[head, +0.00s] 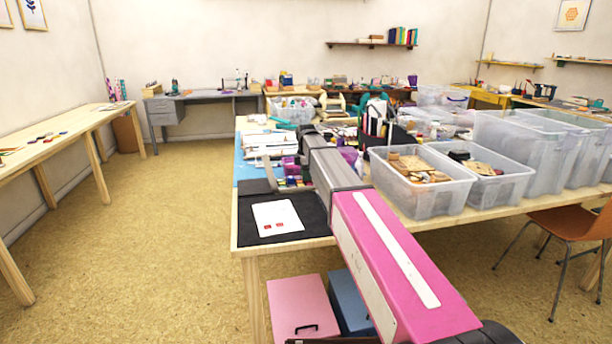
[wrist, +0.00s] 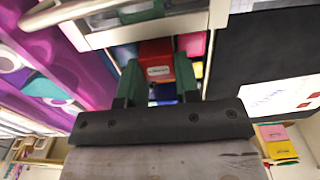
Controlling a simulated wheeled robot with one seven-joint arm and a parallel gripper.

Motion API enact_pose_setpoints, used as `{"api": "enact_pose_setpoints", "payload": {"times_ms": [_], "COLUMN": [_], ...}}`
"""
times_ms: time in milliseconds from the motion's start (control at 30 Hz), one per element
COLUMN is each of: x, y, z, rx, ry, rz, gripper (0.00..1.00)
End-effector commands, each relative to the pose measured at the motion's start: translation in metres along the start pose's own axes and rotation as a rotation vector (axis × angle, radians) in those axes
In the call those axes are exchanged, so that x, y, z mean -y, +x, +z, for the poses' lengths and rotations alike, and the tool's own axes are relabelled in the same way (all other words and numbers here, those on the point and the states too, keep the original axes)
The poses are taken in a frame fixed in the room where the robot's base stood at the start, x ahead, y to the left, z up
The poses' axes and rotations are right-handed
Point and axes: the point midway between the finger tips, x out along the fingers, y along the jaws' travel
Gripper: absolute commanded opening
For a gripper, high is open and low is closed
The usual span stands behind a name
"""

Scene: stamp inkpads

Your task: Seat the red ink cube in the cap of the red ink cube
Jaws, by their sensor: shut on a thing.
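The red ink cube (wrist: 155,58), with a small white label, sits between the green fingers of my gripper (wrist: 158,70) in the wrist view. My gripper is shut on it. Whether the cube's underside touches anything is hidden. I cannot make out the cap of the red ink cube in either view. In the head view my arm covers part of the work area, and the fingers and the held cube cannot be made out.
A pale-framed object (wrist: 150,28) lies just beyond. A white card (head: 277,217) with red marks lies on a black mat (head: 254,228). Clear bins (head: 420,205) stand to the right.

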Motion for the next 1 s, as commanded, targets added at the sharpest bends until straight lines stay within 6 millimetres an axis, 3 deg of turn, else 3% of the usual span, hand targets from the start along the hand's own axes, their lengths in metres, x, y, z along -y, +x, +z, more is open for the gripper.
{"api": "enact_pose_setpoints", "payload": {"times_ms": [367, 400, 467, 833, 1000], "x": [0.0, 0.0, 0.0, 0.0, -0.001], "y": [0.004, 0.004, 0.004, 0.004, -0.02], "z": [0.0, 0.0, 0.0, 0.0, 0.0], "rx": [0.0, 0.0, 0.0, 0.0, 0.0], "ry": [0.0, 0.0, 0.0, 0.0, 0.0], "rz": [0.0, 0.001, 0.001, 0.0, 0.002], "gripper": [0.13, 0.4, 0.56, 0.56, 0.56]}}
